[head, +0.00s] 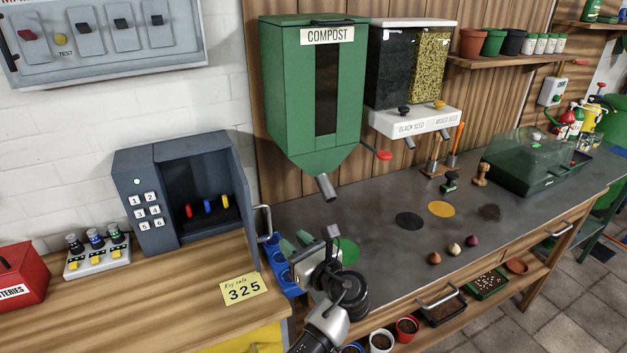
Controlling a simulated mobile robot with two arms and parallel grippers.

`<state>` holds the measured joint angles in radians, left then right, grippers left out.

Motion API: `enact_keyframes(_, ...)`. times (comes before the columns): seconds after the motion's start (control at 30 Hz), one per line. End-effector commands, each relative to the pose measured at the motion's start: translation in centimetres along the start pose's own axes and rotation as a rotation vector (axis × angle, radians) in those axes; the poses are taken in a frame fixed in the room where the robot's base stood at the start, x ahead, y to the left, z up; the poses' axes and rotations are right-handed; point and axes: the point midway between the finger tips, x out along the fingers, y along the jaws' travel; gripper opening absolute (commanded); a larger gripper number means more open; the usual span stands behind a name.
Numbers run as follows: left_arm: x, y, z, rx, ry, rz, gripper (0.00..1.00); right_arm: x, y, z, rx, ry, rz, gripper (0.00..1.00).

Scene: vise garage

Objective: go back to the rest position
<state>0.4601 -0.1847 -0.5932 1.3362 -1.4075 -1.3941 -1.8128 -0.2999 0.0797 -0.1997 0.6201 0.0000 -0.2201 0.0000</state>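My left gripper (312,256) is in the lower middle of the head view, at the gap between the wooden counter and the grey bench. Its arm comes up from the bottom edge. My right gripper is not in view.
A green compost dispenser (290,102) hangs above the bench (377,221). An open key safe (150,222) stands on the wooden counter (187,295), with a yellow "325" note (243,289) nearby. Bulbs (454,249) and a green-lidded box (535,160) are to the right.

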Motion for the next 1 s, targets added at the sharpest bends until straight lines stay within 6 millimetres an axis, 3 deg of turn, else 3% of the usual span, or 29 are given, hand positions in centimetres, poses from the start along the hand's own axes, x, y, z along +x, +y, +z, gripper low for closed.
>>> enact_keyframes(0.07,0.0,0.7,-0.8,-0.034,0.032,0.006,0.34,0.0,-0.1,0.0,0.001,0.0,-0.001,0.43)
enact_keyframes(0.17,0.0,3.1,-3.6,-0.175,0.148,0.036,0.34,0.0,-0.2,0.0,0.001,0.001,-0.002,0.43)
enact_keyframes(0.3,-1.2,9.4,-9.7,-0.555,0.416,0.172,0.34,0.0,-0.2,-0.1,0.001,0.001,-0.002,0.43)
enact_keyframes(0.5,-4.6,17.8,-15.0,-1.066,0.687,0.47,0.34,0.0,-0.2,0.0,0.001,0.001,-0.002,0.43)
enact_keyframes(0.7,-8.9,24.5,-16.5,-1.474,0.835,0.803,0.34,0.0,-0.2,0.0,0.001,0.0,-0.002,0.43)
enact_keyframes(1.0,-13.6,29.9,-15.2,-1.805,0.91,1.17,0.34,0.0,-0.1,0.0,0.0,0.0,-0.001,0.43)
